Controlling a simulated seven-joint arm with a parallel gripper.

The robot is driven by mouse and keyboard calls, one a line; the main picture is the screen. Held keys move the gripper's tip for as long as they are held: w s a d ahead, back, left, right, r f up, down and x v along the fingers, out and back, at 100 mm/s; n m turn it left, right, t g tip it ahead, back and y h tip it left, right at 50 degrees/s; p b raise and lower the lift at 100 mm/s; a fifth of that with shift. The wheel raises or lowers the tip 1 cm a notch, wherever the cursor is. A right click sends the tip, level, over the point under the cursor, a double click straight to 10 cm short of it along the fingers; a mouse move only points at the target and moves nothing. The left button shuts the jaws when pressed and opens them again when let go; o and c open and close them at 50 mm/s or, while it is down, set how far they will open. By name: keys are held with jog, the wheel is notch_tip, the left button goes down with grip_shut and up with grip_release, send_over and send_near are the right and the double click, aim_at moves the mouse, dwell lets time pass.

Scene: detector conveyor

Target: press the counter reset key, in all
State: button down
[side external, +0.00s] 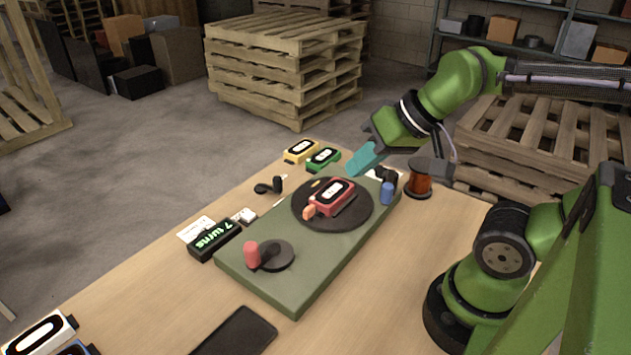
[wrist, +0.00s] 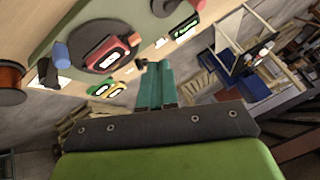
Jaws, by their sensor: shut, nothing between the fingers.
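The black counter (side external: 214,239) lies beside the left edge of the green base and its lit display reads "7 turns". It also shows near the top in the wrist view (wrist: 186,27). A small whitish block (side external: 244,215), seemingly the reset key, sits just behind the counter; its markings are too small to read. My gripper (side external: 358,167) has teal fingers, shut and empty, raised above the far end of the base, well away from the counter. In the wrist view the shut fingers (wrist: 153,68) point towards the table edge.
The green base (side external: 290,292) carries a dark disc (side external: 308,222) with a red-cased device (side external: 333,194), a red-knobbed crank (side external: 252,255) and a blue cylinder (side external: 387,193). A copper spool (side external: 419,178), yellow device (side external: 300,151) and green device (side external: 323,158) stand around it.

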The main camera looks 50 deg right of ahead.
jog(key=n+h, duration=0.1)
jog(key=n, duration=1)
send_near(251, 216)
jog(key=r, duration=0.1)
jog(key=w+d+r, duration=0.1)
jog(key=r, duration=0.1)
jog(key=shift+w+d, duration=0.2)
jog(key=shift+d, duration=0.1)
jog(key=w+n, duration=0.1)
jog(key=w+a+r+n+t, duration=0.1)
jog(key=w+n, duration=0.1)
jog(key=w+a+r+n+y, duration=0.1)
jog(key=shift+w+a+r+t, duration=0.1)
jog(key=shift+w+a+t, duration=0.15)
jog(key=shift+t, duration=0.15)
jog(key=shift+f, duration=4.45)
